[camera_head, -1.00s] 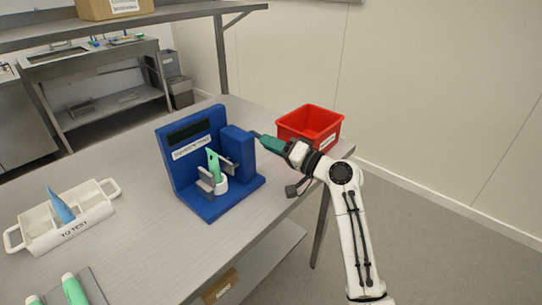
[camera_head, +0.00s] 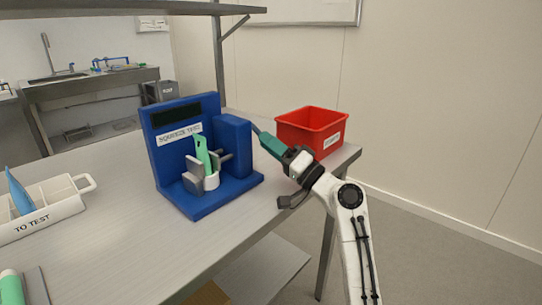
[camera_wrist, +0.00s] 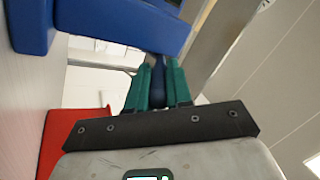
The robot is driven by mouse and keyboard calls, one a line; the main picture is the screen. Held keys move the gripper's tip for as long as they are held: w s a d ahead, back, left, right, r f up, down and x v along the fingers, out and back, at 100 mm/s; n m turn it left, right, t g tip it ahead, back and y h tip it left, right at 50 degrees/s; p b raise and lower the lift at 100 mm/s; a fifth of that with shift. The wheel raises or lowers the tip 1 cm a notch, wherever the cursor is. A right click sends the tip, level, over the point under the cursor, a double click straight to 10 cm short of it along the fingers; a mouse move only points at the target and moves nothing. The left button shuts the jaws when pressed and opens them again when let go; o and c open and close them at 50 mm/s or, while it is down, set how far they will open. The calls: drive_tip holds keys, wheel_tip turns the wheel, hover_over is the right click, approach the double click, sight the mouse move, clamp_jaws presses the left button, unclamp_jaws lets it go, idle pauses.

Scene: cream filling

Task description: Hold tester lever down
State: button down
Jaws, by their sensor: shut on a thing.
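The blue squeeze tester (camera_head: 200,205) stands on the table with a dark display on its upright panel. A green tube (camera_head: 203,152) stands in its white cup (camera_head: 211,181) between grey jaw plates (camera_head: 193,178). My gripper (camera_head: 262,137) is at the right side of the tester's blue housing (camera_head: 233,145), its teal fingers pointing at it. In the wrist view the fingers (camera_wrist: 158,68) are shut on a dark lever (camera_wrist: 157,88) beside the blue housing. Most of the lever is hidden by the fingers.
A red bin (camera_head: 311,130) stands close behind my gripper at the table's back right. A white "TO TEST" tray (camera_head: 62,205) holds a blue tube (camera_head: 18,190) at left. Another green tube (camera_head: 11,288) lies at front left. The table (camera_head: 120,240) is clear between.

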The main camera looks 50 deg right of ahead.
drive_tip(key=shift+d+f+b, duration=0.1)
drive_tip(key=shift+d+b, duration=0.05)
drive_tip(key=shift+b, duration=0.2)
idle(0.3)
drive_tip(key=c, duration=1)
unclamp_jaws()
drive_tip(key=shift+c, duration=0.2)
drive_tip(key=b+v, duration=0.1)
drive_tip(key=v, duration=0.9)
drive_tip(key=shift+s+f, duration=0.25)
drive_tip(key=shift+s, duration=0.1)
